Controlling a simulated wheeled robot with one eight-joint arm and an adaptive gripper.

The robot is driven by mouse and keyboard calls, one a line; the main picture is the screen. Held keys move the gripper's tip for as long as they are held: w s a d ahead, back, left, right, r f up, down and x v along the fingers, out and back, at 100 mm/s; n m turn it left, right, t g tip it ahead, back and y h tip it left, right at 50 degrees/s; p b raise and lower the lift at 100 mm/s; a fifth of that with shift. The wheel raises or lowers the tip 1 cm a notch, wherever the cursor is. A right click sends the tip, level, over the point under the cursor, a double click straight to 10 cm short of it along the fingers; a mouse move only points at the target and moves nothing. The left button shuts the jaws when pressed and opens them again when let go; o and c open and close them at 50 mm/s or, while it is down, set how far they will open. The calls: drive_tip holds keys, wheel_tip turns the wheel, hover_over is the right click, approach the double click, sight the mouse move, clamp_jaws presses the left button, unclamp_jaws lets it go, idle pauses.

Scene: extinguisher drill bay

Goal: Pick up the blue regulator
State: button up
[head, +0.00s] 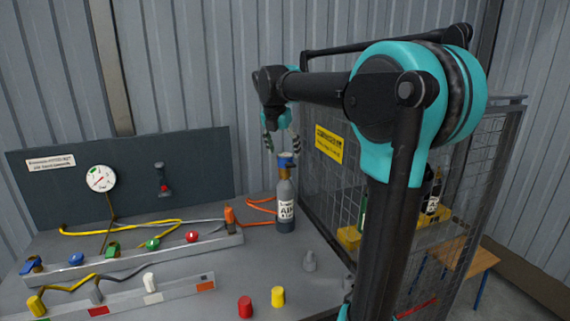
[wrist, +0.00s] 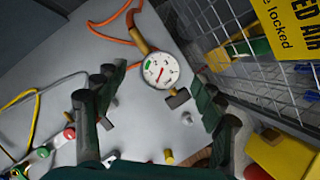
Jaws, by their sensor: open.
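The blue regulator (head: 287,160) sits on the brass neck of an upright grey cylinder (head: 285,208) with a white AIR label, on the bench in the head view. My gripper (head: 282,148) is open and points down just above it, its fingers apart on either side. In the wrist view my gripper (wrist: 160,85) shows spread and empty. A white round gauge (wrist: 160,70) with a brass part shows between and beyond the fingers. No blue body shows clearly there, and I cannot tell whether the fingers touch the regulator.
A mesh cage (head: 320,180) with a yellow sign (head: 329,144) stands close to the right. An orange hose (head: 262,223) runs by the cylinder. A grey cone-shaped piece (head: 309,262), red cap (head: 245,307) and yellow cap (head: 278,296) stand in front. A valve rail (head: 130,255) lies left.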

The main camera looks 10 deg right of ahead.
sight(285, 155)
drive_tip(key=x, duration=0.4)
drive_tip(key=shift+d+f, duration=0.1)
drive_tip(key=shift+f, duration=0.1)
drive_tip(key=c, duration=1.3)
drive_tip(key=shift+r, duration=0.1)
wheel_tip(285, 155, up, 20)
drive_tip(key=shift+f, duration=0.1)
